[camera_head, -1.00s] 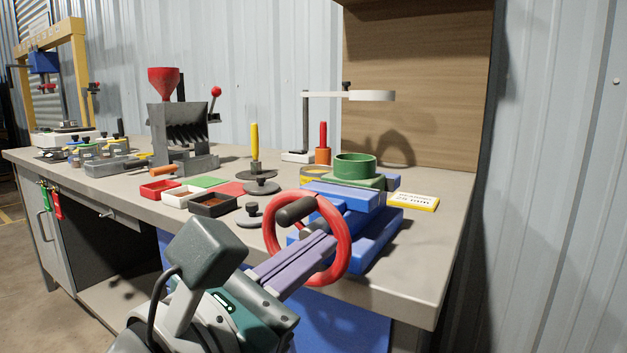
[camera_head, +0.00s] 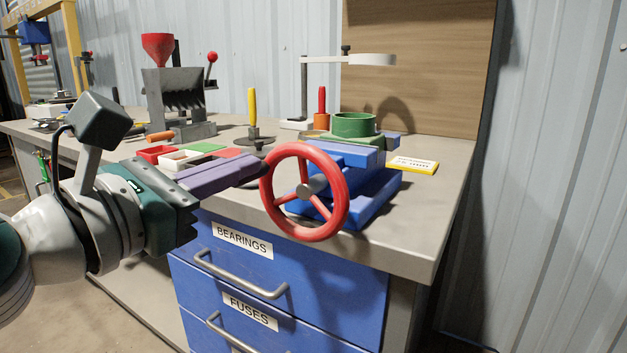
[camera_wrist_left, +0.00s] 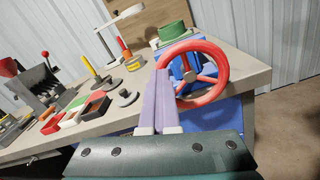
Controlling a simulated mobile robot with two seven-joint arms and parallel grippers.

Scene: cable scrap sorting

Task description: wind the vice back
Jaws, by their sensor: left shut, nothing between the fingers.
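The blue vice (camera_head: 352,180) stands at the front edge of the bench, with a red spoked handwheel (camera_head: 340,204) facing me. A green round piece (camera_head: 354,125) sits on top of the vice. My left gripper (camera_head: 262,170) is shut and empty, its purple fingers reaching in from the left with the tips at the wheel's left rim. In the left wrist view the fingers (camera_wrist_left: 160,78) overlap the left rim of the red wheel (camera_wrist_left: 222,72). I cannot tell whether they touch it. My right gripper is out of view.
Small red, white and green trays (camera_head: 180,158) lie left of the wheel. A yellow-handled tool (camera_head: 252,105) and a grey machine with a red funnel (camera_head: 172,100) stand behind. Blue drawers (camera_head: 270,262) with handles are below the bench top. A yellow-edged card (camera_head: 414,165) lies right of the vice.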

